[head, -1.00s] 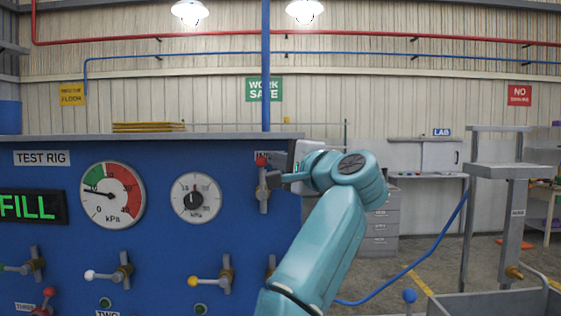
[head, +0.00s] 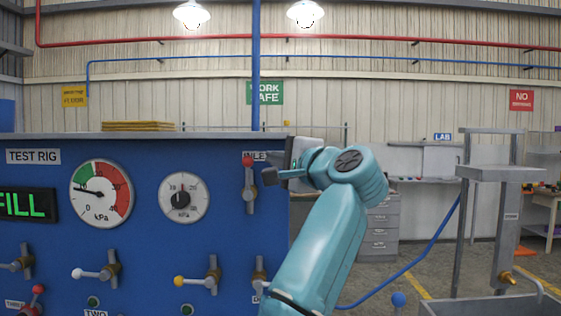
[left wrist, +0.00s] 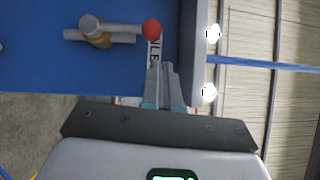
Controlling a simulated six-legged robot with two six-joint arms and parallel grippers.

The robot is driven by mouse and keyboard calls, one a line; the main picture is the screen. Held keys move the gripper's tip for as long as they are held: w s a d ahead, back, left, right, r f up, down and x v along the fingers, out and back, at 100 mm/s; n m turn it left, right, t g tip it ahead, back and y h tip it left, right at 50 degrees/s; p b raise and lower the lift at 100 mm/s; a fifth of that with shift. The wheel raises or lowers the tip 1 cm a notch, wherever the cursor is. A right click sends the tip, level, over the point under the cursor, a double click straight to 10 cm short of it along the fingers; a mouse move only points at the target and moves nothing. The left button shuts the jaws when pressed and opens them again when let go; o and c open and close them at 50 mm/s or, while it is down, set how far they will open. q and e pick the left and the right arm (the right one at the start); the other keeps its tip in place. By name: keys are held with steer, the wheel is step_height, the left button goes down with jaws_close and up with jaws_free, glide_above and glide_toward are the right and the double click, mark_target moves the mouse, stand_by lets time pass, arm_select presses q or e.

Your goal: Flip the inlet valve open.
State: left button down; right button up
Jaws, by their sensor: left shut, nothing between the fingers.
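The inlet valve (head: 249,192) is at the right end of the blue test rig panel, under a partly hidden "INLET" label. Its lever points straight up and ends in a red knob (head: 248,160). My left gripper (head: 268,177) is shut and empty, just right of the lever and a little below the knob, apparently apart from it. In the left wrist view the shut fingertips (left wrist: 160,72) lie over the label, below the red knob (left wrist: 152,29) in the picture. The valve body (left wrist: 95,32) is to the left there. My right gripper is not in view.
The test rig panel (head: 140,240) also carries a pressure gauge (head: 101,194), a dial (head: 183,198), a lit "FILL" display (head: 22,205) and several other levers. One lower valve (head: 259,275) is partly behind my arm. A grey stand (head: 505,215) is at the right.

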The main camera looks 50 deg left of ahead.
arm_select(q)
steer(key=d+b, duration=0.1)
steer(key=d, duration=0.9)
steer(key=shift+w+d+r, duration=0.25)
steer(key=shift+d+r, duration=0.1)
steer(key=shift+d, duration=0.05)
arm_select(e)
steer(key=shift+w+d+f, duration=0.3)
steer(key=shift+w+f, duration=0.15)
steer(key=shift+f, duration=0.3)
arm_select(q)
steer(key=shift+w, duration=0.15)
steer(key=shift+f, duration=0.1)
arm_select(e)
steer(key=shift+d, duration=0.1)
